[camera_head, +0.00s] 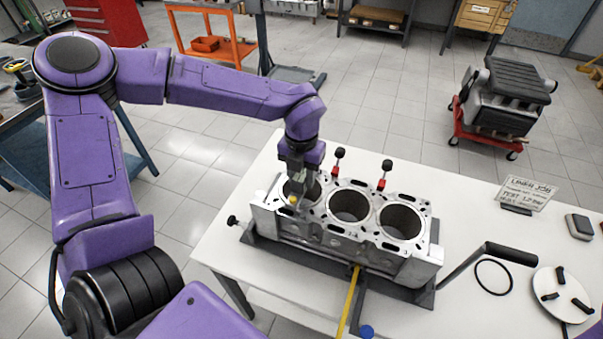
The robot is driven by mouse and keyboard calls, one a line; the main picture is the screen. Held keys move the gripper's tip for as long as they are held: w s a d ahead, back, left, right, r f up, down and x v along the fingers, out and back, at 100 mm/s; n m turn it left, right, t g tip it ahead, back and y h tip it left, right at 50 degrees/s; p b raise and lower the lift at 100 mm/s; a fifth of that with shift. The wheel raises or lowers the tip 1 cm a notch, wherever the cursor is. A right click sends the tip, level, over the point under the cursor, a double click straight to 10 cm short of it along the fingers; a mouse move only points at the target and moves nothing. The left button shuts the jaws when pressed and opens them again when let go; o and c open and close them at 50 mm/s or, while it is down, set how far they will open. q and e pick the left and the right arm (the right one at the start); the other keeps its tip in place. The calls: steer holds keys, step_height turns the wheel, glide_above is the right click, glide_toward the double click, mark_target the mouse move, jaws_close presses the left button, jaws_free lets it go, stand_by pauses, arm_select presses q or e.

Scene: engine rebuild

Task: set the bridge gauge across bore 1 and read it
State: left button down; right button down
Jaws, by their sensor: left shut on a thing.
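The engine block (342,241) lies on the white bench with three round bores facing up. The left bore (311,192) is partly hidden by my gripper; the middle bore (349,206) and right bore (402,221) are open and empty-looking. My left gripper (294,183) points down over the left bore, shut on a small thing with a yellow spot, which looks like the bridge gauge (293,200). Most of the gauge is hidden by the fingers. I cannot tell whether it touches the deck, and its reading is not legible. My right gripper is not in view.
Two red clamps with black knobs (384,172) stand at the block's back edge. A black-handled crank (510,254), a black ring (493,277), a round white plate (562,295) and a sign card (527,193) are on the bench (455,205). A yellow bar (348,300) projects at the front.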

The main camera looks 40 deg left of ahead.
arm_select(q)
steer(key=shift+s+r, duration=0.2)
steer(key=shift+s, duration=0.15)
steer(key=shift+w+f, duration=0.4)
steer(key=shift+w, duration=0.05)
steer(key=shift+s+r, duration=0.1)
steer(key=shift+s, duration=0.1)
stand_by(0.5)
steer(key=c, duration=0.6)
jaws_free()
step_height(320, 180, up, 11)
steer(key=shift+f+b, duration=0.2)
steer(key=shift+b, duration=0.75)
